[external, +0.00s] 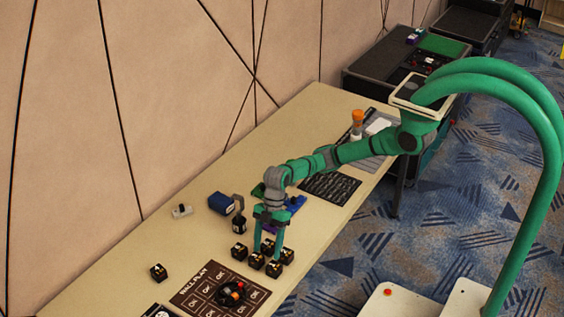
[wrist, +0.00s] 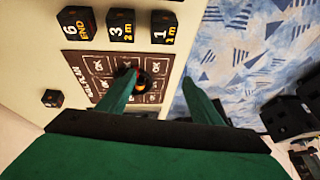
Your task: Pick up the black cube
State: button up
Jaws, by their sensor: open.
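Several small black cubes with white and orange markings stand in a cluster on the beige table, among them a cube at the left of the group (external: 239,252) and one at its right (external: 287,256). Another black cube (external: 158,271) lies apart to the left, and it also shows in the wrist view (wrist: 53,98). The wrist view shows cubes marked 6 END (wrist: 77,24), 3 2m (wrist: 121,25) and 1 1m (wrist: 162,28) beyond the fingertips. My gripper (external: 268,251) points down at the cluster, open; in the wrist view its fingers (wrist: 158,77) have no cube between them.
A dark WALL PLAY mat (external: 188,299) with a round black device (external: 232,294) lies in front of the cluster. A blue box (external: 221,203), a black-and-clear jar (external: 239,224) and a small grey device (external: 182,211) stand behind. The table's left part is mostly clear.

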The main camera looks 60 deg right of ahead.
aim_at(268, 244)
jog(key=w+d+h, duration=0.1)
jog(key=w+d, duration=0.1)
jog(key=d, duration=0.1)
jog(key=w+d+f+t+h, duration=0.1)
jog(key=w+d+h, duration=0.1)
jog(key=d, duration=0.1)
jog(key=w+d+h, duration=0.1)
jog(key=d+h, duration=0.1)
jog(key=d, duration=0.2)
jog(key=shift+w+f+n, duration=0.2)
jog(key=shift+w+n, duration=0.1)
jog(key=shift+w, duration=0.1)
notch_tip(268, 244, down, 5)
jog(key=shift+w+a+f, duration=0.1)
jog(key=shift+w+f, duration=0.1)
jog(key=shift+f, duration=1.15)
jog(key=shift+w+a+f, duration=0.1)
jog(key=shift+w+f, duration=0.05)
jog(key=shift+f, duration=1.2)
jog(key=c, duration=1.2)
